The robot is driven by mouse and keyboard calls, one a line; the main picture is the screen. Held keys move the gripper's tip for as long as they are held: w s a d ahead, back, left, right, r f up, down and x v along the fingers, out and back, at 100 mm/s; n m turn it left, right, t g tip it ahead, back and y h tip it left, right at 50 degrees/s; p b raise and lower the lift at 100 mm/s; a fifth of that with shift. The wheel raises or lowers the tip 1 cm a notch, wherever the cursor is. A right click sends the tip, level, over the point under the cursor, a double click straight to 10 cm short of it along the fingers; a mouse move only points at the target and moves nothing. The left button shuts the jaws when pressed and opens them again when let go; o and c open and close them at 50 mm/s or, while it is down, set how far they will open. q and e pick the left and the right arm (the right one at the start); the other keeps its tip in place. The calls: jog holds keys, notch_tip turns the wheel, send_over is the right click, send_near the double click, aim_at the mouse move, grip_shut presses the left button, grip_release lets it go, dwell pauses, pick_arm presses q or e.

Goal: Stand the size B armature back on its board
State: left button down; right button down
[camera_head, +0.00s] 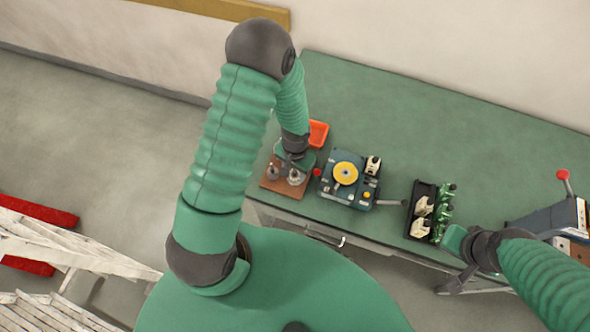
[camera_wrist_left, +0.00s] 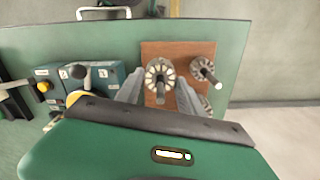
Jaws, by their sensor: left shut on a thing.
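My left gripper (camera_head: 294,161) is over the brown wooden board (camera_head: 270,186) at the table's front left. In the left wrist view its two grey fingers are shut on an armature (camera_wrist_left: 160,72), a ring of slots with a pale winding and a shaft. This armature is over the board (camera_wrist_left: 178,48), and I cannot tell whether it touches it. A second armature (camera_wrist_left: 204,68) stands on the board beside it. A third (camera_wrist_left: 205,100) is partly hidden by a finger. No size marks are readable. My right gripper (camera_head: 462,262) is by the table's front edge, its jaws unclear.
A winding machine (camera_head: 347,180) with a yellow disc stands right of the board. An orange tray (camera_head: 318,133) lies behind. A black rack (camera_head: 421,212) with white and green parts stands further right. The back of the green table (camera_head: 400,110) is clear.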

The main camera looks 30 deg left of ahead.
pick_arm(q)
jog(key=shift+f+b, duration=1.1)
jog(key=shift+f, duration=0.35)
jog(key=c, duration=0.7)
grip_release()
jog(key=shift+o, duration=0.2)
jog(key=shift+r+p, duration=2.05)
jog(key=shift+r, duration=0.3)
jog(key=shift+f, duration=0.1)
